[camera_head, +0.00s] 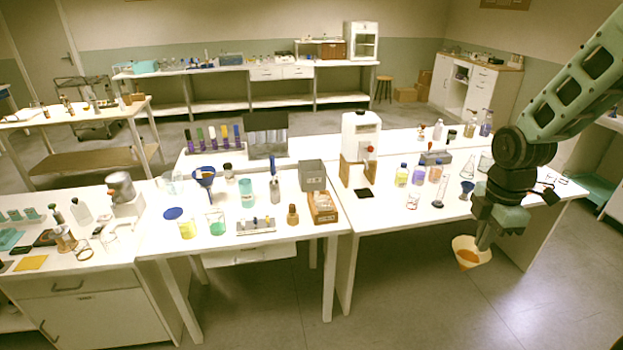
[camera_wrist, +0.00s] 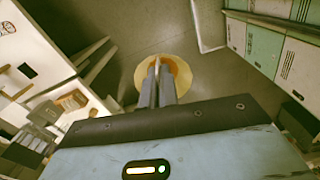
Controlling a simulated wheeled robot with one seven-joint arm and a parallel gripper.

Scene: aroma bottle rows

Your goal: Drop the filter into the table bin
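The filter (camera_head: 464,243) is a cream paper cone, stained orange-brown inside. My gripper (camera_head: 484,236) is shut on its rim at the right and holds it in the air in front of the right table's edge, above the floor. In the wrist view the filter (camera_wrist: 180,61) shows as a pale yellow round with a brown middle, beyond the closed fingers (camera_wrist: 160,78). I cannot tell for sure which vessel is the table bin. A silver, tilted metal container (camera_head: 120,187) stands on the left table, and a grey box (camera_head: 312,175) stands on the middle table.
Several bottles and flasks crowd the right table (camera_head: 390,224), including a yellow bottle (camera_head: 402,175) and a purple-filled flask (camera_head: 419,174). Open floor lies in front.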

